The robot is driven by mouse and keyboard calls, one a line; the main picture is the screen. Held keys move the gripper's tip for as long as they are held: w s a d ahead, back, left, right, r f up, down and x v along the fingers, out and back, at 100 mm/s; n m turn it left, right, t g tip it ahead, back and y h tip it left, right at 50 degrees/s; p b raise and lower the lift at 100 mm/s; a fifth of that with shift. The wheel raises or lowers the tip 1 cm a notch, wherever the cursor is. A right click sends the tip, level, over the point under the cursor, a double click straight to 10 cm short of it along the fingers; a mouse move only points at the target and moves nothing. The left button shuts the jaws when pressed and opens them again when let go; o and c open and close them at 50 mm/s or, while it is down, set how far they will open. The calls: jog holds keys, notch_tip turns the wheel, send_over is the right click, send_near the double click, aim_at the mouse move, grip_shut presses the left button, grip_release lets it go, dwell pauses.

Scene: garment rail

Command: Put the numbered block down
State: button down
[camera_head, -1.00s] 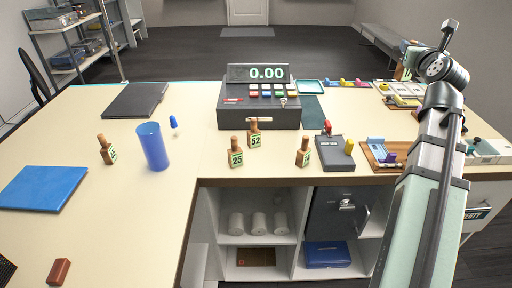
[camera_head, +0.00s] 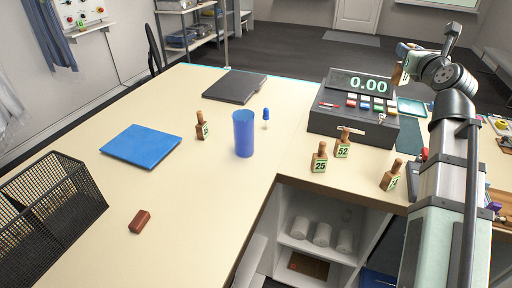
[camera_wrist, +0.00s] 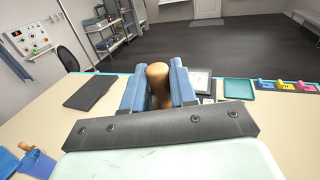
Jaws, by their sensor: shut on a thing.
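My gripper (camera_head: 405,66) is at the upper right of the head view, raised above the far right part of the counter. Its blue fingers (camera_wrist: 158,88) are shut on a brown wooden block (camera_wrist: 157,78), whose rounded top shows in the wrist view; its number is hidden. In the head view, the held block (camera_head: 397,74) is a small brown patch. Other numbered blocks stand upright on the counter: block 25 (camera_head: 320,162), block 52 (camera_head: 343,148), one at the right (camera_head: 391,179) and one at the left (camera_head: 202,130), their numbers unclear.
A cash register (camera_head: 352,122) reading 0.00 stands behind the blocks. A blue cup (camera_head: 243,138), small blue piece (camera_head: 266,114), dark folder (camera_head: 235,86), blue folder (camera_head: 141,146), red-brown block (camera_head: 139,222) and black mesh basket (camera_head: 40,215) are on the counter (camera_head: 210,200). The counter's left front is mostly clear.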

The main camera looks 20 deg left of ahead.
jog(key=s+a+n+g+y, duration=0.2)
jog(key=s+a+y, duration=0.15)
jog(key=a, duration=0.95)
jog(key=s+a+n+g+y, duration=0.2)
jog(key=s+a, duration=0.2)
jog(key=a, duration=0.9)
jog(key=s+a+n+g+y, duration=0.2)
jog(key=s+a+n+y, duration=0.15)
jog(key=a, duration=0.95)
jog(key=s+a+n+g+y, duration=0.25)
jog(key=s+a+g, duration=0.25)
jog(key=s+a, duration=1.05)
jog(key=s+a+n+g+y, duration=0.1)
jog(key=s+a+n+g, duration=0.25)
jog(key=s+a, duration=1.15)
jog(key=shift+g, duration=0.65)
jog(key=shift+s+d+f, duration=0.45)
jog(key=shift+d+f, duration=0.05)
jog(key=shift+f, duration=4.2)
jog(key=shift+s+d+f, duration=0.4)
jog(key=shift+d+f, duration=0.1)
jog(key=shift+f, duration=4.15)
jog(key=shift+s+d+f, duration=0.45)
jog(key=shift+d+f, duration=0.05)
jog(key=shift+f, duration=4.2)
jog(key=shift+f, duration=0.2)
jog(key=c, duration=0.9)
grip_release()
jog(key=shift+r, duration=0.1)
